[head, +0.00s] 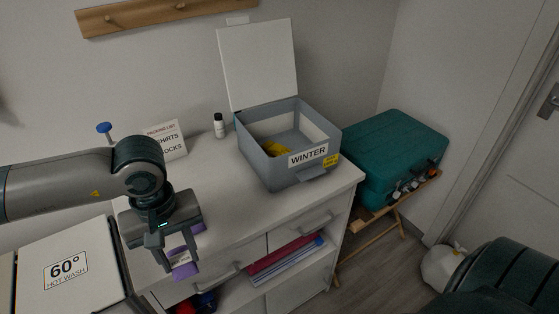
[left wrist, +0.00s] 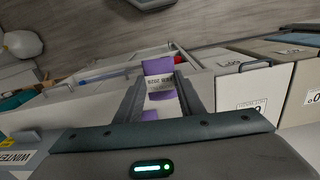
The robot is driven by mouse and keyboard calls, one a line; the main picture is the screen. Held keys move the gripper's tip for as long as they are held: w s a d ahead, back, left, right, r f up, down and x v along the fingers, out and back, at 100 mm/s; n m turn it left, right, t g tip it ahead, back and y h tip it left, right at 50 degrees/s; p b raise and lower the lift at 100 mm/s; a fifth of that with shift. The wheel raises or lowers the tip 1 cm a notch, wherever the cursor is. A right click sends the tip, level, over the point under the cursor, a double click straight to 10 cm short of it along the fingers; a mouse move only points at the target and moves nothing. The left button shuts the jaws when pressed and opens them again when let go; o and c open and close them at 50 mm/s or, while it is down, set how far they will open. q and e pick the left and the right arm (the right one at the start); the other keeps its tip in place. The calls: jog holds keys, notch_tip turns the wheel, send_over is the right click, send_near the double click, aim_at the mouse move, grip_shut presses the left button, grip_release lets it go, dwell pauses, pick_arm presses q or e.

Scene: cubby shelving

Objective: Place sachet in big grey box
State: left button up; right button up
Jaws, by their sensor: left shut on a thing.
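The sachet (head: 184,268) is purple with a pale label band. My left gripper (head: 176,262) is shut on it and holds it in front of the dresser's front edge, left of the box. In the left wrist view the sachet (left wrist: 159,88) sits between the two fingers (left wrist: 160,95). The big grey box (head: 292,176) stands on the dresser top with its white lid (head: 258,64) raised at the back. It bears a "WINTER" label, and something yellow lies inside. My right gripper is not in view.
A white bottle (head: 219,126) and a packing list sign (head: 168,139) stand at the back of the dresser (head: 215,190). A teal suitcase (head: 393,150) rests on a wooden stand at right. A "60° HOT WASH" bin (head: 40,285) is at lower left.

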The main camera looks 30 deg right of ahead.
pick_arm(q)
jog(key=s+a+f, duration=0.3)
jog(key=a+f, duration=0.4)
jog(key=a, duration=0.5)
jog(key=s+a+f, duration=0.2)
jog(key=a+f, duration=0.6)
jog(key=a, duration=0.4)
jog(key=shift+s+f+n, duration=0.2)
jog(key=shift+s+n, duration=0.2)
jog(key=shift+w+a, duration=0.1)
